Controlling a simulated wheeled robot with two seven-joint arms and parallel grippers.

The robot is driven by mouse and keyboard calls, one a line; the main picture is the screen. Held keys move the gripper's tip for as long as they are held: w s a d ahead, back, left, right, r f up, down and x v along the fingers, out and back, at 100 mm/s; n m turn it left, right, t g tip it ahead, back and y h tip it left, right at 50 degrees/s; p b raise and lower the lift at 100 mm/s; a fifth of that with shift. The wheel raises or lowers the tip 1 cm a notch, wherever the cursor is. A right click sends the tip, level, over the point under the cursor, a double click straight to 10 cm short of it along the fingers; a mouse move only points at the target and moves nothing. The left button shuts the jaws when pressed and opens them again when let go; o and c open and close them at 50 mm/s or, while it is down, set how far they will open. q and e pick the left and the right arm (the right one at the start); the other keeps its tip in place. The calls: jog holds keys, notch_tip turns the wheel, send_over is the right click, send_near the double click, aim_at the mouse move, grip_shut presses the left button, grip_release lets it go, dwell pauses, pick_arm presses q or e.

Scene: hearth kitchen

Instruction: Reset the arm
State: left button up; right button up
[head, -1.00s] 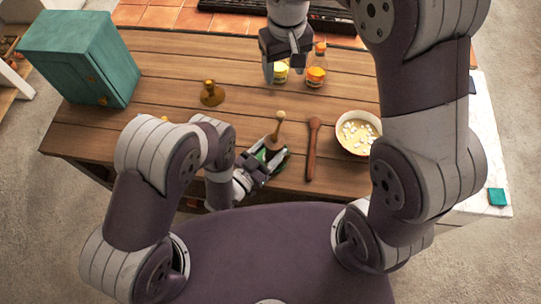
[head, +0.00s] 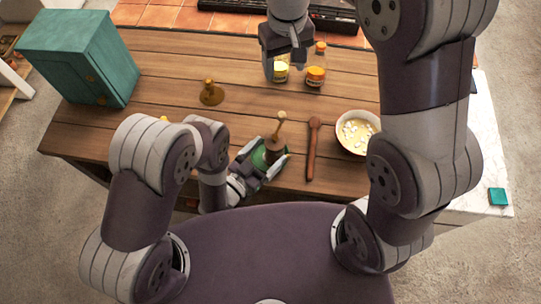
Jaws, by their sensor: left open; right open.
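My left gripper (head: 268,158) is open low at the table's front edge. Its fingers point toward a brown mortar-like vessel with a wooden pestle (head: 279,127) standing in it, on or beside something green (head: 260,157). Whether the fingers touch it I cannot tell. My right gripper (head: 283,72) is open at the back of the table, over or just in front of a small yellow-labelled jar (head: 281,73). An orange-filled bottle (head: 315,76) stands just to its right. The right gripper's fingertips partly cover the jar.
A wooden spoon (head: 312,145) lies on the wooden table (head: 180,65) beside a bowl of soup (head: 357,131). A brass bell-like object (head: 211,93) stands left of centre, and a teal cabinet (head: 75,60) stands at the back left. The table between them is clear.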

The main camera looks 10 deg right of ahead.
pick_arm(q)
jog(key=b+v, duration=0.2)
jog(key=v, duration=0.8)
jog(key=s+f+g+y, duration=0.3)
jog(key=s+f+g, duration=0.1)
jog(key=f, duration=0.3)
jog(key=w+a+f+n+g+y, duration=0.2)
jog(key=a+f+g+y, duration=0.35)
jog(key=a, duration=0.25)
jog(key=w+a+r+n+g+y, duration=0.2)
jog(key=a+r+n+g+y, duration=0.4)
jog(key=r, duration=0.6)
notch_tip(320, 180, up, 20)
jog(key=a+n+t+h, duration=0.1)
jog(key=t, duration=0.4)
jog(key=shift+w+r, duration=0.2)
jog(key=shift+w, duration=0.3)
pick_arm(e)
jog(key=s+d+f+m, duration=0.1)
jog(key=s+d+f, duration=0.3)
jog(key=s, duration=0.2)
jog(key=s+d+f+m+t, duration=0.1)
jog(key=s+d+f, duration=0.3)
jog(key=s, duration=0.2)
jog(key=shift+s+d+m, duration=0.3)
jog(key=shift+s+d, duration=0.1)
